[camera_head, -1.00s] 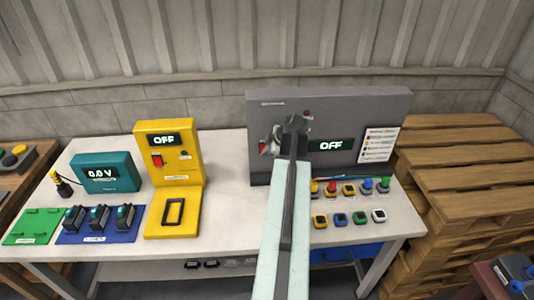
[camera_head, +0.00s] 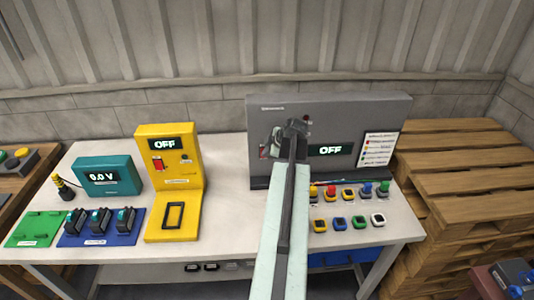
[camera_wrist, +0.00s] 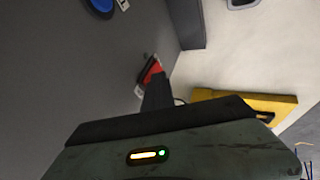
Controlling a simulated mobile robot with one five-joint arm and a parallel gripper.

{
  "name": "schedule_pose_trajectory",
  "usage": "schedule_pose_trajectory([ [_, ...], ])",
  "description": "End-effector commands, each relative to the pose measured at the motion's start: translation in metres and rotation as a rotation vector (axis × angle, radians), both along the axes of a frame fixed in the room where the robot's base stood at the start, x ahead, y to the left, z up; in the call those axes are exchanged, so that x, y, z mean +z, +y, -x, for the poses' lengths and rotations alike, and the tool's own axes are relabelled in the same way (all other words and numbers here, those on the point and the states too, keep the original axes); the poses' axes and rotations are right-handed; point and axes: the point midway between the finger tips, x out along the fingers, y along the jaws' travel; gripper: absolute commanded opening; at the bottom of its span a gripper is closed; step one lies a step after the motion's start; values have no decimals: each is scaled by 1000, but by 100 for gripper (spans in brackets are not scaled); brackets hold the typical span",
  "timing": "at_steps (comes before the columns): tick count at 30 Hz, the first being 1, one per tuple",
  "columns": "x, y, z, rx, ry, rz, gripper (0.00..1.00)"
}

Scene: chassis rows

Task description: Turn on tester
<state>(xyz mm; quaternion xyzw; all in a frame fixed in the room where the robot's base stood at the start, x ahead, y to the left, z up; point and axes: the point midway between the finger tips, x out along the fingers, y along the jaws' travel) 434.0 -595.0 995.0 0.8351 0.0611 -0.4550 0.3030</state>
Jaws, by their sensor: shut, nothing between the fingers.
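The grey tester panel (camera_head: 350,116) stands upright at the back right of the bench, and its display (camera_head: 331,150) reads OFF. A red switch (camera_head: 264,151) shows on its left part, partly hidden by my gripper (camera_head: 275,142). In the wrist view, the red switch (camera_wrist: 152,71) lies right at the tips of my shut, empty gripper (camera_wrist: 154,86). I cannot tell whether they touch. A yellow unit (camera_head: 168,150) at left also reads OFF and has its own red switch (camera_head: 157,164).
A teal meter (camera_head: 108,176) reads 0.0 V at left, beside a blue mat (camera_head: 98,240) and a green mat (camera_head: 32,228). Several coloured knobs and small blocks stand right of my arm. Wooden pallets (camera_head: 460,150) are stacked at the right.

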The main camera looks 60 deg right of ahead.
Motion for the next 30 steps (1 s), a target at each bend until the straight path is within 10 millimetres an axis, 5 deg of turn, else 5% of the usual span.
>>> schedule_pose_trajectory([
  [10,0,4,2,0,-1,1,0],
  [18,7,40,17,3,-1,1,0],
  [24,59,41,47,-3,-1,1,0],
  [30,87,47,68,-1,-2,0,0],
])
